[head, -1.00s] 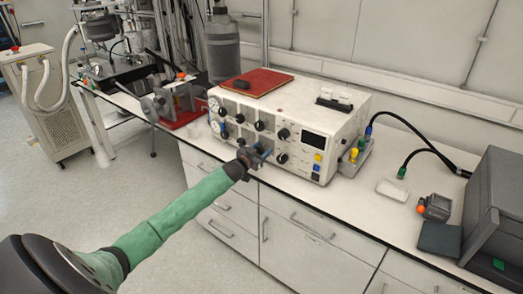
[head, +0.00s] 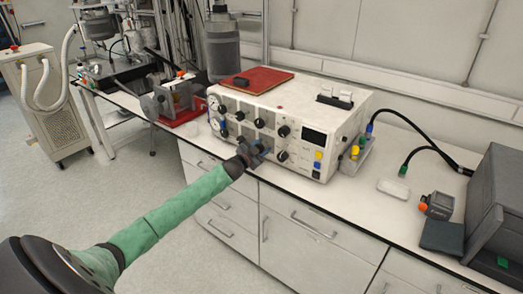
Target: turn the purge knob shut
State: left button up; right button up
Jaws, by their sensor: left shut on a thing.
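The white control box (head: 300,154) stands on the bench, with gauges and two rows of black knobs on its front panel. My left gripper (head: 262,146) reaches the lower row and is shut on a knob there, which I take to be the purge knob. The fingers mostly hide this knob, and the panel labels are too small to read. Another black knob (head: 282,156) is just right of the gripper. My right gripper is not in view.
A red book (head: 262,80) with a small dark object lies on the box. Cables and yellow and blue fittings (head: 358,146) are at its right side. A white tray (head: 393,188) and a dark grey case (head: 492,205) are further right. Drawers are below the bench top.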

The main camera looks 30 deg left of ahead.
pick_arm(q)
jog(key=m+b, duration=0.3)
jog(key=m, duration=0.7)
jog(key=shift+m, duration=0.4)
jog(key=shift+f+m+b, duration=0.1)
jog(key=shift+m+b, duration=0.3)
jog(key=shift+m, duration=0.9)
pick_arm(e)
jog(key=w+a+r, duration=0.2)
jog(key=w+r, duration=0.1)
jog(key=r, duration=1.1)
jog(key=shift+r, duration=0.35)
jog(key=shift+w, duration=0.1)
pick_arm(q)
jog(key=o, duration=1)
jog(key=shift+c, duration=0.2)
jog(key=shift+s, duration=0.4)
jog(key=s+b, duration=0.1)
jog(key=s, duration=0.1)
jog(key=s+b, duration=0.1)
jog(key=s, duration=0.2)
jog(key=shift+s+a, duration=0.2)
jog(key=shift+s, duration=0.05)
jog(key=shift+s+a, duration=0.1)
jog(key=shift+s, duration=0.65)
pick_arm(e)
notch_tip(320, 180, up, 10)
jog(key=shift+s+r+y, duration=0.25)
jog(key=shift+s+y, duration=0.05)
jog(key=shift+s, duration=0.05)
